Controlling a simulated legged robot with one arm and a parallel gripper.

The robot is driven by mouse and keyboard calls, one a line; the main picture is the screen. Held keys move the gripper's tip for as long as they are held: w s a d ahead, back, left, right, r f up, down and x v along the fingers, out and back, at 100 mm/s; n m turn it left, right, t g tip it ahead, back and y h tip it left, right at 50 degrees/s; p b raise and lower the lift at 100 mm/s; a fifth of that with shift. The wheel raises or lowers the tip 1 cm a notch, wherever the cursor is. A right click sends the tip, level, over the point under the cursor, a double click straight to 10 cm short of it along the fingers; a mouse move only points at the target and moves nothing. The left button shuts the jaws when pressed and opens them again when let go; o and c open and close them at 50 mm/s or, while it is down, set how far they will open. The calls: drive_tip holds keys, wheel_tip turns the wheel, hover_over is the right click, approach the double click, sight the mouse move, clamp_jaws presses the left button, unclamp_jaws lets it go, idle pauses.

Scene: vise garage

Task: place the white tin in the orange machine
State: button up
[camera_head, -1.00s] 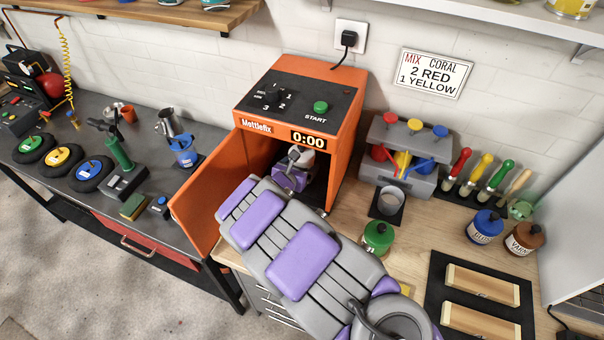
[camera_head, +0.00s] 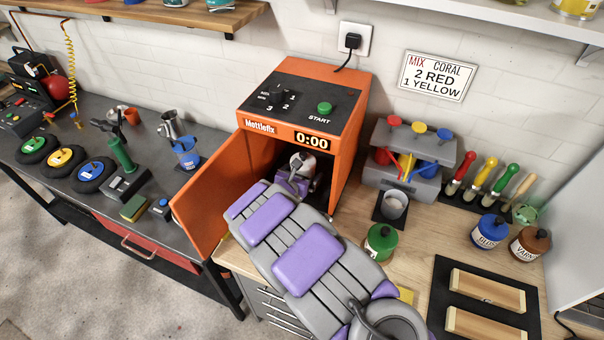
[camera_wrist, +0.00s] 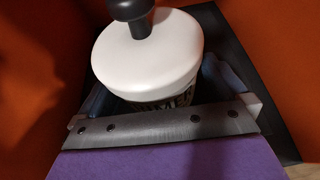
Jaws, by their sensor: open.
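The white tin (camera_wrist: 147,58) has a round white lid with a dark knob on top. It stands inside the orange machine (camera_head: 354,132), and a small part of the tin shows through the opening in the head view (camera_head: 303,162). My gripper (camera_wrist: 165,100) reaches into the machine, with its open fingers on either side of the tin's lower body. The wrist view does not show clearly whether they touch it. In the head view my gripper (camera_head: 292,185) is partly hidden behind my arm. The tin's base is hidden.
The machine's orange door (camera_head: 215,205) stands open on the left, close beside my arm. Orange walls (camera_wrist: 38,80) flank the gripper closely. A grey cup (camera_head: 393,206) and a green jar (camera_head: 380,242) stand right of the machine. A wooden shelf (camera_head: 150,12) hangs above left.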

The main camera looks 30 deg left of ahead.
drive_tip(key=p+v, duration=0.2)
drive_tip(key=v, duration=1)
drive_tip(key=shift+a, duration=0.1)
